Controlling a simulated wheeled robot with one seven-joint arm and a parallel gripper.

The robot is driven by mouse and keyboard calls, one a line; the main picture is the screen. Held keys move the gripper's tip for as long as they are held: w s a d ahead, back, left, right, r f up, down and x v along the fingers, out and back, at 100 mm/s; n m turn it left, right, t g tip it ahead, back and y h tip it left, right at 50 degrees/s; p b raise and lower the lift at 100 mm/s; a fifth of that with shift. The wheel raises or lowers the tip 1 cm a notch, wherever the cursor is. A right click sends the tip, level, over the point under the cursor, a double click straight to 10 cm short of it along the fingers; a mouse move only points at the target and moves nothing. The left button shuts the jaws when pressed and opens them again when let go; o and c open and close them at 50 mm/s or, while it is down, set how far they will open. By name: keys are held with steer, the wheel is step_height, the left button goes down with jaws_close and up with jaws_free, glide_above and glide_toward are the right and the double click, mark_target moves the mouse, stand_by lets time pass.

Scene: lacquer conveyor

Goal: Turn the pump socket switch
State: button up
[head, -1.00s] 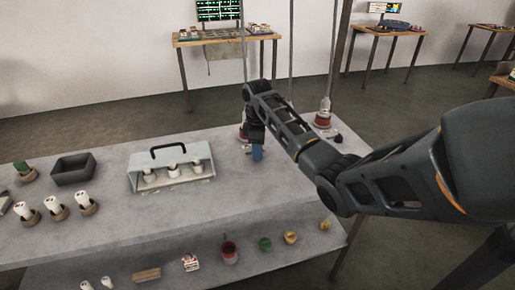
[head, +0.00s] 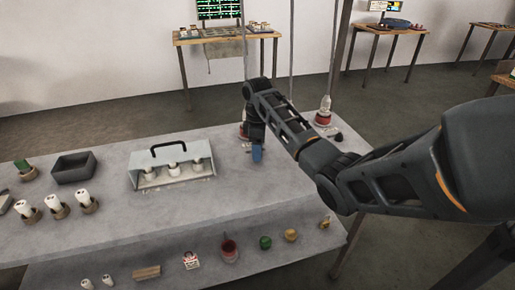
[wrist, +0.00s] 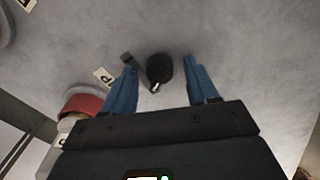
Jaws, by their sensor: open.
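A black round knob (wrist: 159,70) with a white pointer mark stands on the grey bench top in the wrist view. My gripper (wrist: 160,77) is open, with one blue finger on each side of the knob and a visible gap to it. Whether the fingertips are down at knob height is unclear. A red and white round fitting (wrist: 82,102) is beside the left finger. In the head view my gripper (head: 257,154) points down over the bench's right part, and hides the knob.
Small letter tags (wrist: 103,76) lie near the knob. A second red-based fitting (head: 323,118) stands at the bench's right corner. An open light case (head: 172,165) with white pieces, a dark tray (head: 73,167) and several white cylinders are left. Bench between case and gripper is clear.

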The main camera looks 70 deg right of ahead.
step_height(320, 180, up, 8)
steer(key=shift+f, duration=0.15)
stand_by(0.7)
